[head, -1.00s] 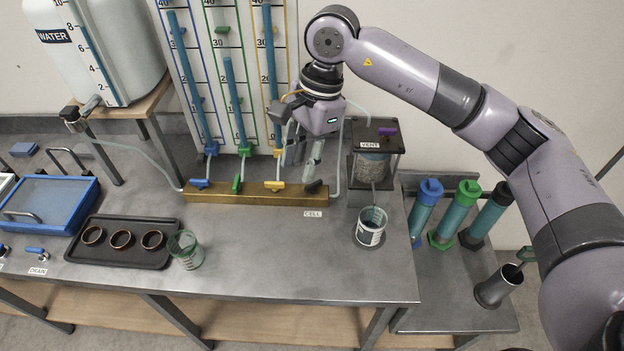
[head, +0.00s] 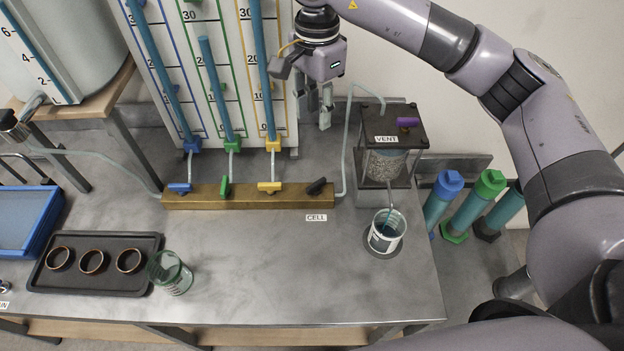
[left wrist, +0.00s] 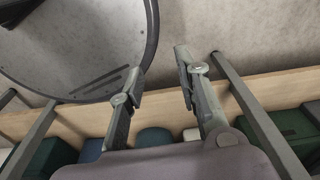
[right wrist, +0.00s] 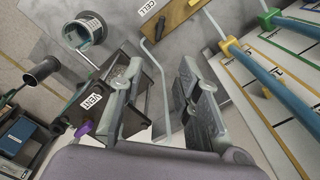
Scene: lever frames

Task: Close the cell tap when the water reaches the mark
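The black cell tap (head: 316,187) sits at the right end of the brass manifold (head: 245,197), its lever slanted, beside the CELL label (head: 316,217). It also shows in the right wrist view (right wrist: 161,27). My right gripper (head: 313,112) is open and empty, above and behind the tap, apart from it. The beaker (head: 387,232) stands under the gravel-filled cell (head: 384,165), with dark blue water low inside and a teal stream at its mouth. The mark cannot be made out clearly. My left gripper (left wrist: 158,85) is open and empty, in the left wrist view only.
Blue, green and yellow taps (head: 224,187) share the manifold below the tube board. The purple vent knob (head: 408,122) tops the cell. A glass (head: 170,273) and a black tray (head: 95,284) with rings stand left. The front middle of the bench (head: 290,265) is clear.

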